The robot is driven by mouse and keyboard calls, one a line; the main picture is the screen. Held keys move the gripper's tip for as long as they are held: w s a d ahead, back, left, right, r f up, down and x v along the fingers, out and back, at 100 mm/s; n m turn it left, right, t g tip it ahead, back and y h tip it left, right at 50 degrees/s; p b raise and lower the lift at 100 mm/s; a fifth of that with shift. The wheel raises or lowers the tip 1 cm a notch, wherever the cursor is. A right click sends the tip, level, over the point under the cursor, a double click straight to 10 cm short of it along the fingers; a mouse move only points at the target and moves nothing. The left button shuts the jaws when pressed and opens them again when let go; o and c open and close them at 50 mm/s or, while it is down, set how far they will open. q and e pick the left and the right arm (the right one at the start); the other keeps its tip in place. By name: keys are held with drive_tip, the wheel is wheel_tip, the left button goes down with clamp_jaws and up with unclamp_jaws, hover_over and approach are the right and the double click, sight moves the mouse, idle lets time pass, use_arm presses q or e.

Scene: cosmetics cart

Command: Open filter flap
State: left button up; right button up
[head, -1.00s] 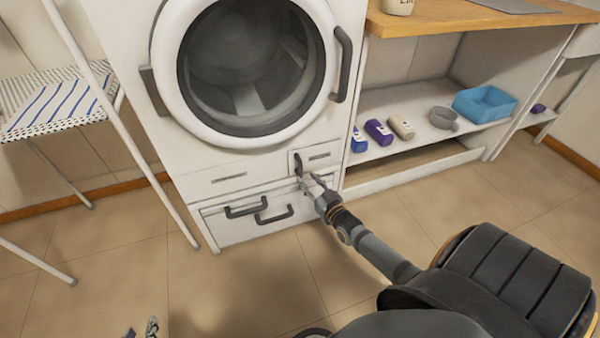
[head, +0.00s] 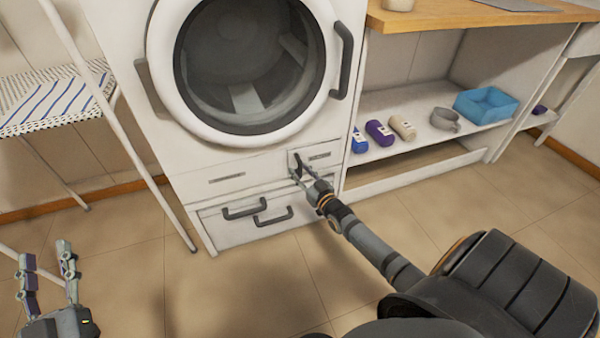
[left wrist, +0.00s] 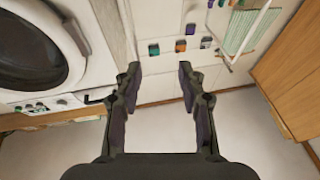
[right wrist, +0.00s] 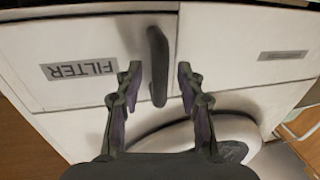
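The filter flap (head: 322,156) is a small white panel at the lower right of the front-loading machine, below its round door. In the right wrist view the panel (right wrist: 75,40) bears a grey FILTER label and looks flush with its surroundings. Its dark upright handle (right wrist: 157,50) shows between my right gripper's fingers. My right gripper (head: 302,178) is at the flap; its fingers (right wrist: 159,72) are apart, one each side of the handle's end, with visible gaps. My left gripper (head: 46,262) is open and empty over the floor at the lower left.
Two dark drawer handles (head: 245,207) sit below the flap. A rack with striped cloth (head: 55,100) stands left of the machine. The floor in front is clear.

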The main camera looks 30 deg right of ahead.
use_arm(q)
wheel_tip(320, 180, up, 6)
drive_tip(key=s+t, duration=0.1)
drive_tip(key=t, duration=0.1)
drive_tip(key=shift+s+t+h, duration=0.3)
drive_tip(key=shift+s+t, duration=0.1)
use_arm(e)
drive_tip(key=shift+w, duration=0.5)
use_arm(q)
drive_tip(key=shift+f, duration=0.1)
use_arm(e)
clamp_jaws()
